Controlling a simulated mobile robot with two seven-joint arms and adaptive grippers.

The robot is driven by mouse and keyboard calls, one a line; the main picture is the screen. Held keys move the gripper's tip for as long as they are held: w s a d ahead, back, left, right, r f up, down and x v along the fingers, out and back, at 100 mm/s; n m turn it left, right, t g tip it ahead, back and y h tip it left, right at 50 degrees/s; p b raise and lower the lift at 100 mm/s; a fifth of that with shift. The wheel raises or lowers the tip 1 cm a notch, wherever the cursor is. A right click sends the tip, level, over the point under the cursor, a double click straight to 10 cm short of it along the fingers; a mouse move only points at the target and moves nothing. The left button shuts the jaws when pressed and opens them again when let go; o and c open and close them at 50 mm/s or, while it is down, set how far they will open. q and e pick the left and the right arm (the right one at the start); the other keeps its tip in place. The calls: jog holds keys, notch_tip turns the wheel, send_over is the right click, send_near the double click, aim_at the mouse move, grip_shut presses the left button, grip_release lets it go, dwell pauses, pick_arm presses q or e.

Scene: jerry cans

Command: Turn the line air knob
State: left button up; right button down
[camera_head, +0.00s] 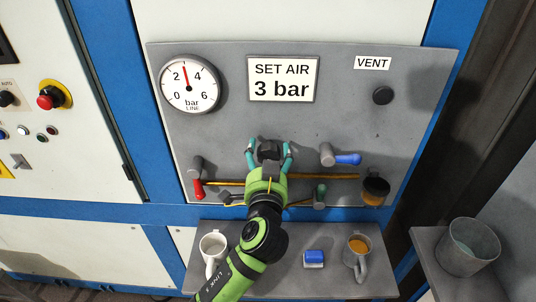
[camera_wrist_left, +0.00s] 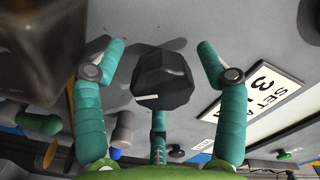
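The line air knob (camera_head: 268,150) is a dark faceted knob on the grey panel. It shows large in the left wrist view (camera_wrist_left: 162,80), with a white mark on its lower left. My left gripper (camera_head: 269,152) is at the knob, with its teal fingers either side of it. In the left wrist view my left gripper (camera_wrist_left: 160,52) is open, with gaps between the two side fingers and the knob. The line gauge (camera_head: 190,84) has a red needle pointing nearly straight up, between 2 and 4. A sign (camera_head: 283,79) reads "SET AIR 3 bar". My right gripper is out of view.
A shelf (camera_head: 285,274) holds a white mug (camera_head: 212,247), a blue block (camera_head: 314,257) and a filled mug (camera_head: 358,247). A vent knob (camera_head: 383,96) is upper right.

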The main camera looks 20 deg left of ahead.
pick_arm(q)
jog(key=shift+s+d, duration=0.1)
jog(key=v, duration=1.1)
jog(key=shift+s, duration=0.4)
jog(key=shift+d+r, duration=0.1)
